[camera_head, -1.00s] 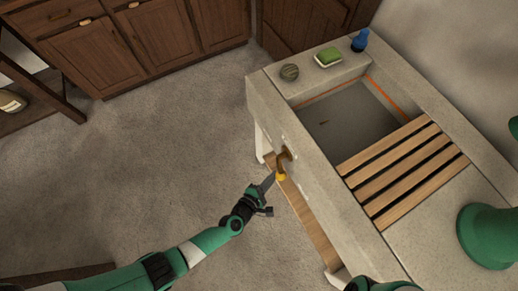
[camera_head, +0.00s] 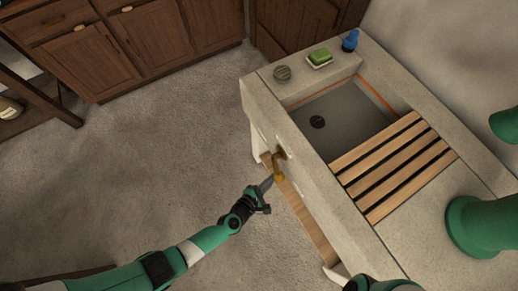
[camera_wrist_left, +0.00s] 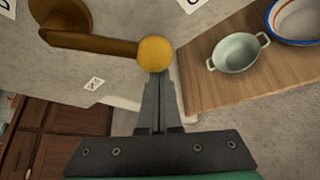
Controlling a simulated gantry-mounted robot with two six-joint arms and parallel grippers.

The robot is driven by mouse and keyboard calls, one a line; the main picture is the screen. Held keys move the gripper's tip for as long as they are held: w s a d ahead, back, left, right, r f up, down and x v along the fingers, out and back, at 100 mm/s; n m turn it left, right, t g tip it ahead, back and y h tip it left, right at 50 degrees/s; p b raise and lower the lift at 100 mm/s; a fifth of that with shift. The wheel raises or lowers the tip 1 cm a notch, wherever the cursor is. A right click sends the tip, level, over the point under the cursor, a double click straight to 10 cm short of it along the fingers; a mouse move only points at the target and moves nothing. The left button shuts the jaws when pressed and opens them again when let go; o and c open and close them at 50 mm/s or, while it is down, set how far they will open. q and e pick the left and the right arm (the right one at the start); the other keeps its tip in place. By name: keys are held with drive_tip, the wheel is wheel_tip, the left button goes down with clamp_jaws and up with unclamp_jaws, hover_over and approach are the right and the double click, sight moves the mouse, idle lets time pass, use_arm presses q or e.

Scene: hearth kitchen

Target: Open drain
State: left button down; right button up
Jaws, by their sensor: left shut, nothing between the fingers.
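The stone sink (camera_head: 345,200) stands at the right, with a dark round drain (camera_head: 317,122) showing in the grey floor of its basin. On its front face is a brass lever (camera_head: 279,158) with a yellow knob (camera_head: 279,177) at its end. In the left wrist view the lever (camera_wrist_left: 95,43) runs sideways from a round brass base to the knob (camera_wrist_left: 155,53). My left gripper (camera_head: 271,182) is shut and empty, its fingertips (camera_wrist_left: 158,82) right at the knob; they look in contact, but a small gap cannot be ruled out. My right gripper is not in view.
Wooden slats (camera_head: 390,168) cover part of the basin. A green soap (camera_head: 320,55), a blue bottle (camera_head: 350,41) and a round grey item (camera_head: 282,73) stand on the rim. Below the sink is a wooden shelf (camera_wrist_left: 205,88) with a pale pot (camera_wrist_left: 235,52). The floor at left is clear.

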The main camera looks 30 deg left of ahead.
use_arm(q)
wheel_tip(320, 180, down, 4)
drive_tip(key=a+b, duration=0.3)
drive_tip(key=b, duration=0.1)
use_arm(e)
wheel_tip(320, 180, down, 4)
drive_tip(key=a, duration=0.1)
use_arm(q)
drive_tip(key=d+r+p+v, duration=0.1)
drive_tip(key=p+v, duration=0.4)
drive_tip(key=v, duration=0.5)
drive_tip(key=shift+w+a+p, duration=0.15)
drive_tip(key=shift+w+p, duration=0.05)
drive_tip(key=shift+p, duration=0.1)
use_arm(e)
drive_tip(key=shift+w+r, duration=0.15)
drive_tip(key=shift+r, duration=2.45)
